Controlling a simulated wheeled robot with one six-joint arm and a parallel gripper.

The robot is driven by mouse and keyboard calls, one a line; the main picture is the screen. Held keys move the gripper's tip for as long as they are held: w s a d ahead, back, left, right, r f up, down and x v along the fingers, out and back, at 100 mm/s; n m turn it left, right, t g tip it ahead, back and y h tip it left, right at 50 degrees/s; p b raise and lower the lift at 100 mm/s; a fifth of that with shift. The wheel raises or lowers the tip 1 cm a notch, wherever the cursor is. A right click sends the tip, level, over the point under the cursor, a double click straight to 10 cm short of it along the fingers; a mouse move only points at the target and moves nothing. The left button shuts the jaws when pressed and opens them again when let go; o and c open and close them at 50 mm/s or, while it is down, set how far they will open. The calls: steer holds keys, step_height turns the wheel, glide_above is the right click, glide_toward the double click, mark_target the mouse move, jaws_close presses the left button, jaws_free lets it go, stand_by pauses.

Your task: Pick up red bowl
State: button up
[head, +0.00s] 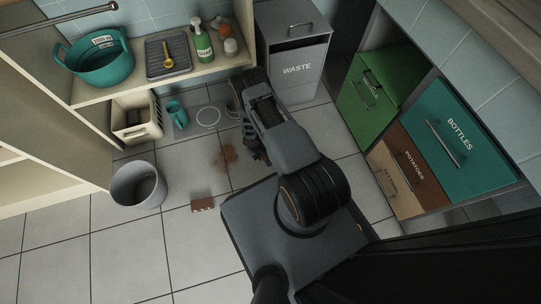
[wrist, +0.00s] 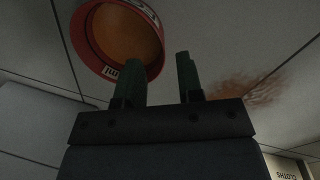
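The red bowl (wrist: 122,38) shows at the upper left of the wrist view. It has a red outer wall with white lettering, and its inside is orange-brown. My gripper (wrist: 158,62) is open, with two dark green fingers apart and nothing between them. The left finger overlaps the bowl's lower right rim in the picture; I cannot tell whether it touches. Most of the bowl lies to the left of the gap between the fingers. In the head view I cannot make out the red bowl, and my arm covers part of the floor there.
A brown spill (head: 228,157) marks the tiles beside my arm. A grey waste bin (head: 297,68), a beige crate (head: 150,128), a teal cup (head: 177,114) and a grey bucket (head: 138,187) stand around. A brown block (head: 203,204) lies on the floor. Open tiles are at lower left.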

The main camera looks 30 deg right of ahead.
steer(key=shift+d+f+b, duration=0.25)
steer(key=shift+f+b, duration=0.8)
steer(key=shift+f, duration=0.7)
steer(key=shift+d+f+b, duration=0.2)
steer(key=shift+f+b, duration=0.8)
steer(key=shift+f, duration=0.7)
steer(key=shift+r, duration=0.1)
jaws_close()
